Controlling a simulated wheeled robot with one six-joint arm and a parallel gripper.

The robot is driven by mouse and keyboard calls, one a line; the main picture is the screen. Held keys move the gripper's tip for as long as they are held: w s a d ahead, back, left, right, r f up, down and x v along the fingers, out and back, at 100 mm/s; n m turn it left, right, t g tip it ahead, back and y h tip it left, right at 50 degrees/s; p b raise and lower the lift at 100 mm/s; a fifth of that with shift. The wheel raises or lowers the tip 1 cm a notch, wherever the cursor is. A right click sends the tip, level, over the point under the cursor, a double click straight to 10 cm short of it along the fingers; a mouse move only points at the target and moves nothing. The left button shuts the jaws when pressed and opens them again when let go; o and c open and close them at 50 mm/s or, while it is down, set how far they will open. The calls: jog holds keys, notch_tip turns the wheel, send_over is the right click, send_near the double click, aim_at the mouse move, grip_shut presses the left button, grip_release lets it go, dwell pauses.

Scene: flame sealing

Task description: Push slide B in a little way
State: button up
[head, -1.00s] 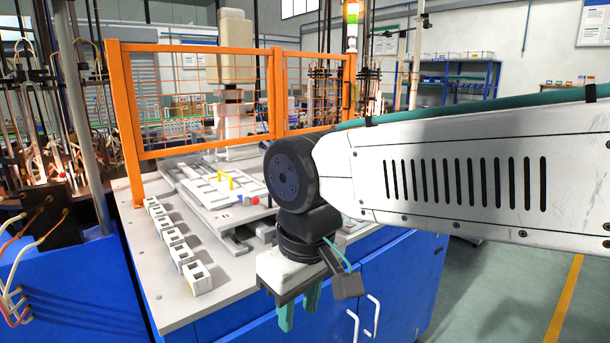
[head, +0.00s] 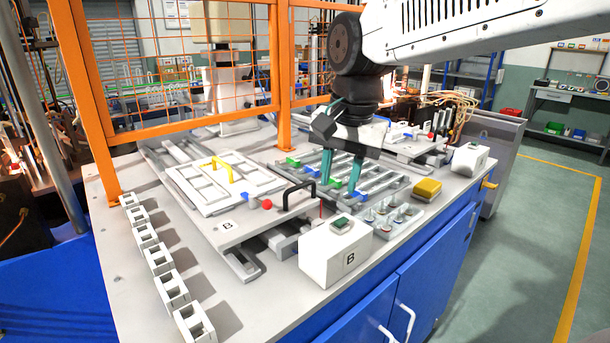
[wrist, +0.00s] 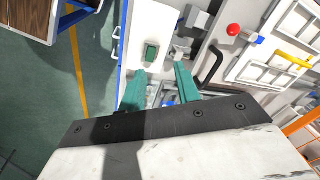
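Slide B is a grey plate (head: 233,236) marked B, on rails on the table. It carries a white frame (head: 190,185) with a yellow handle (head: 224,168), and has a red knob (head: 267,205) and a black handle (head: 288,194) at its near right. In the wrist view the black handle (wrist: 211,66) and red knob (wrist: 233,30) lie right of the fingers. My gripper (head: 338,188) points down over the barred rack, right of the black handle. Its two green fingers (wrist: 158,84) are apart with nothing between them. I cannot tell its exact height.
A white box (head: 322,262) marked B with a green button stands in front of the slide. Several white blocks (head: 158,260) line the left edge. A barred rack (head: 385,180) and yellow box (head: 427,190) are to the right. An orange fence (head: 283,60) stands behind.

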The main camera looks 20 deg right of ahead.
aim_at(302, 185)
jog(key=w+a+r+m, duration=0.1)
jog(key=w+m, duration=0.4)
jog(key=w, duration=0.6)
jog(key=shift+m, duration=0.4)
jog(key=f, duration=0.2)
jog(key=w+f, duration=0.1)
jog(key=f, duration=0.2)
jog(key=w+f, duration=0.1)
jog(key=f, duration=0.1)
jog(key=shift+a+f, duration=0.2)
jog(key=shift+a, duration=0.15)
grip_shut()
jog(key=shift+w, duration=0.15)
